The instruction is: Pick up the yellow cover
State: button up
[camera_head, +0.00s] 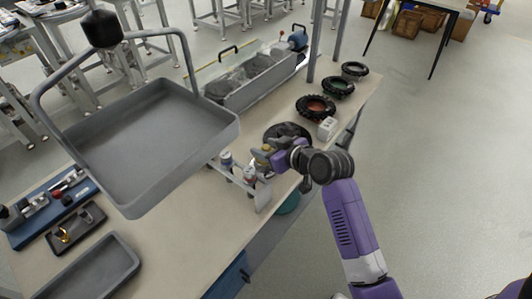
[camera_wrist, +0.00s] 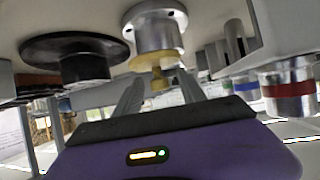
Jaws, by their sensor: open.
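The yellow cover (camera_wrist: 158,61) sits on a silver cylinder (camera_wrist: 155,30) in the wrist view, which looks upside down. A narrow yellow knob (camera_wrist: 160,80) sticks out from it. My gripper (camera_wrist: 161,77) is open, with one finger on each side of the knob. I cannot tell whether the fingers touch it. In the head view my purple gripper (camera_head: 274,158) is low over the workbench, beside a small yellowish part (camera_head: 261,160). The cylinder is mostly hidden there.
Silver cylinders with a red band (camera_wrist: 290,88) and a blue band (camera_wrist: 243,84) stand beside it. A black disc (camera_wrist: 72,47) is on the other side. Several tyre-like rings (camera_head: 316,107) and a white box (camera_head: 327,128) lie farther back. A grey tray (camera_head: 150,140) stands raised at left.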

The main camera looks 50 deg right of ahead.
jog(key=shift+c, duration=0.5)
grip_shut()
jog(key=shift+r, duration=0.1)
